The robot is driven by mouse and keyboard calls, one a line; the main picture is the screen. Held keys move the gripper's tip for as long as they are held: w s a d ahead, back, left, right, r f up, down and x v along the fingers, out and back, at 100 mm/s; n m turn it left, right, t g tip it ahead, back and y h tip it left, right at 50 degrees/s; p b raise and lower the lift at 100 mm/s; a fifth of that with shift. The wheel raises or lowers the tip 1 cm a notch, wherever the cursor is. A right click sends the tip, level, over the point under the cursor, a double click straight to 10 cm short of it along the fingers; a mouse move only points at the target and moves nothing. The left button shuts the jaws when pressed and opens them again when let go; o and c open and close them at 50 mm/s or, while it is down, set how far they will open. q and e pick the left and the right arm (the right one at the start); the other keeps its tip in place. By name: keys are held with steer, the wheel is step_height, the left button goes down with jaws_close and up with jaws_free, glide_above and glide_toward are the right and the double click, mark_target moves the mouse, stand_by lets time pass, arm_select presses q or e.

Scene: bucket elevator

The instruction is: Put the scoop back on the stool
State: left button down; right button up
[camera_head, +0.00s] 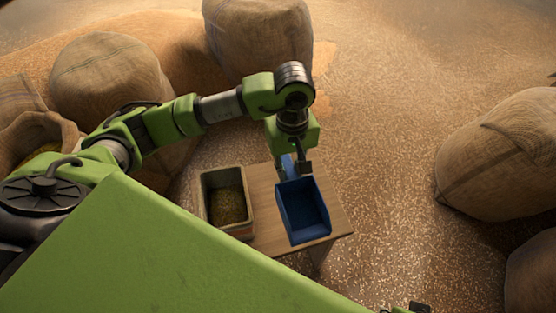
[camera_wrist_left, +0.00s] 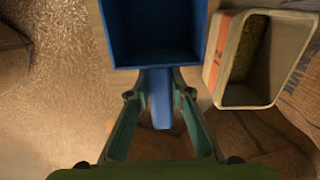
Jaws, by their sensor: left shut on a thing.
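The blue scoop (camera_head: 303,213) is an open, empty-looking box with a handle. In the head view it appears over the right part of the wooden stool (camera_head: 264,237). I cannot tell whether it touches the top. My left gripper (camera_head: 294,173) is shut on the scoop's handle, at the far side of the scoop. In the left wrist view, the handle (camera_wrist_left: 160,98) lies between the gripper fingers (camera_wrist_left: 160,110), and the scoop's bin (camera_wrist_left: 154,30) is beyond them. A small dark and green part at the head view's bottom edge may be my right gripper (camera_head: 418,307); its jaws cannot be made out.
A tan bin (camera_head: 227,203) with grain inside stands left of the scoop on the stool. Large burlap sacks stand behind (camera_head: 258,40), at left (camera_head: 110,82) and at right (camera_head: 505,155). The grain-strewn floor between stool and right sacks is free.

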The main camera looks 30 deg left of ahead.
arm_select(q)
steer(key=w+a+f, duration=0.2)
steer(key=w, duration=0.1)
steer(key=w+a+f+b, duration=0.1)
steer(key=w, duration=0.1)
steer(key=shift+w+a+f, duration=0.2)
steer(key=shift+a+f, duration=0.1)
steer(key=shift+f, duration=0.05)
steer(key=w+f, duration=0.1)
steer(key=a+f, duration=0.1)
steer(key=w+f, duration=0.1)
steer(key=shift+w+a+f+b, duration=0.35)
steer(key=shift+f+b, duration=0.05)
steer(key=shift+w+a+f, duration=0.2)
steer(key=shift+w+f, duration=0.05)
steer(key=shift+f, duration=0.1)
steer(key=shift+w+a+f+b, duration=0.1)
steer(key=shift+f+b, duration=0.1)
steer(key=shift+f, duration=0.65)
steer(key=shift+w+a+f+b, duration=0.1)
steer(key=shift+f+b, duration=0.1)
steer(key=shift+f, duration=0.65)
arm_select(e)
steer(key=v, duration=0.7)
steer(key=shift+w+r, duration=0.2)
steer(key=shift+w, duration=0.05)
arm_select(q)
steer(key=shift+f, duration=0.1)
arm_select(e)
steer(key=shift+d+f, duration=0.1)
